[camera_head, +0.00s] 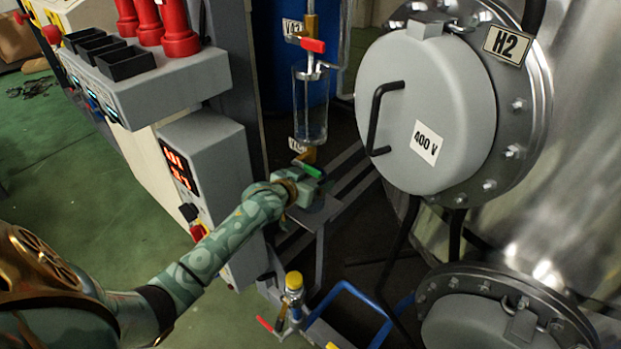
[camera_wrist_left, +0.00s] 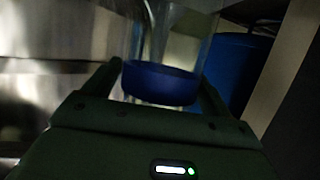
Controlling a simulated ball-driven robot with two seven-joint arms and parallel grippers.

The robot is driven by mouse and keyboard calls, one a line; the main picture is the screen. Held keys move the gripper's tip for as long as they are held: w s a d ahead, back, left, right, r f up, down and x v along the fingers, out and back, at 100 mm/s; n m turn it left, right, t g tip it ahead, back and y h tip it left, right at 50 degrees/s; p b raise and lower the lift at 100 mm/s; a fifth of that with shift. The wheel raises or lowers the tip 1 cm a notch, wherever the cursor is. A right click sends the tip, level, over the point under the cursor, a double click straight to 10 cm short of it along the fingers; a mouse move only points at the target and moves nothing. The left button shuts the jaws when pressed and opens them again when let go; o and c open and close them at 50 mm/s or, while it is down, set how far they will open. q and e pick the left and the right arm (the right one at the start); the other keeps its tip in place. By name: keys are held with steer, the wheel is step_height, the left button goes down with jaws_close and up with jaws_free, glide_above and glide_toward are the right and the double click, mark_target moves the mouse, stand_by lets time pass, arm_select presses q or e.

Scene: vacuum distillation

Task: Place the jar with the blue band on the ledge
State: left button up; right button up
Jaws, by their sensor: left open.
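The jar with the blue band (camera_wrist_left: 160,83) is clear glass and stands between the two fingers of my left gripper (camera_wrist_left: 157,90) in the left wrist view. The fingers are apart, one on each side of the band; I cannot tell whether either touches it. In the head view my left gripper (camera_head: 312,184) is at a small grey ledge (camera_head: 322,217), below a green-handled valve (camera_head: 307,169). I cannot make out the blue-banded jar in the head view. My right gripper is not in view.
A fixed glass cylinder (camera_head: 310,105) with a red-handled valve (camera_head: 312,45) hangs above the ledge. A grey control box (camera_head: 210,160) stands left and a steel vessel door (camera_head: 430,105) right. A yellow-capped fitting (camera_head: 294,281) and blue tubing (camera_head: 350,290) are below.

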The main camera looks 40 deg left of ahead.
arm_select(q)
steer(key=shift+r, duration=0.1)
steer(key=p+v, duration=0.6)
steer(key=v, duration=0.6)
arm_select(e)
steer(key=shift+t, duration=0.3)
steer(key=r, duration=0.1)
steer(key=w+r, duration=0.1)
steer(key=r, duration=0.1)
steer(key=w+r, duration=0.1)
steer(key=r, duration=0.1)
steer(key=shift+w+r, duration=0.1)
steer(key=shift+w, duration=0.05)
